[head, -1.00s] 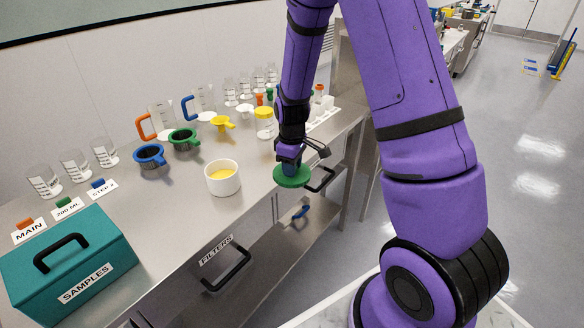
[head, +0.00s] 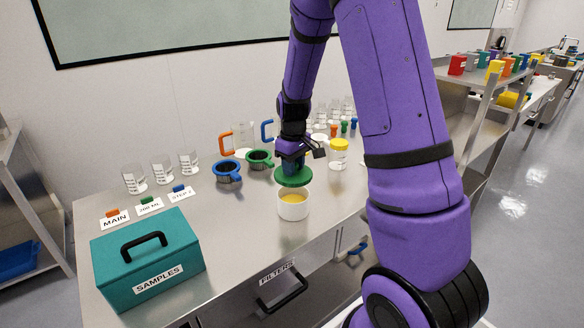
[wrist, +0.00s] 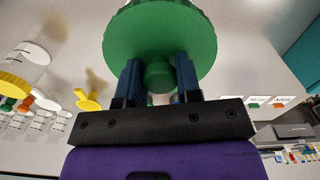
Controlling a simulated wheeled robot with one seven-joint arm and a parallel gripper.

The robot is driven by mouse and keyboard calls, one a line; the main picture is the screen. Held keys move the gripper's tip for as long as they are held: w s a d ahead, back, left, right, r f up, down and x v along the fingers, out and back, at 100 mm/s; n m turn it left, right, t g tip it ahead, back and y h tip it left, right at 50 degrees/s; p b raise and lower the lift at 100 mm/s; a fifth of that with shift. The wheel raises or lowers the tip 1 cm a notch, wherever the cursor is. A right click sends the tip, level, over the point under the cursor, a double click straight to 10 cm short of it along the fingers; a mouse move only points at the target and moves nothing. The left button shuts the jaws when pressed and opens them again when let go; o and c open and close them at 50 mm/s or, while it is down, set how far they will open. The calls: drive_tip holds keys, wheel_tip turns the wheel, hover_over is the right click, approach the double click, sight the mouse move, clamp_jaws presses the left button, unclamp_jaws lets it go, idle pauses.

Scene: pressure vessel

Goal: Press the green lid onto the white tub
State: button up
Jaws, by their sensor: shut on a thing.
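The white tub (head: 293,207) stands upright on the steel bench, with yellow contents visible inside. The green lid (head: 293,177) is above the tub, roughly over it and toward its far side. A gap shows the yellow contents below the lid's near edge, so the lid is not seated. My gripper (head: 291,160) is shut on the lid's knob from above.
Blue and green cups (head: 228,171) stand left of the lid, and a yellow-capped jar (head: 339,153) stands close on the right. A teal SAMPLES box (head: 190,236) sits at the front left. Bare bench lies between the box and the tub.

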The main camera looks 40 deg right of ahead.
drive_tip(key=shift+f, duration=2.9)
drive_tip(key=shift+f, duration=0.15)
drive_tip(key=o, duration=1.5)
drive_tip(key=shift+c, duration=0.2)
drive_tip(key=shift+r, duration=3.5)
clamp_jaws()
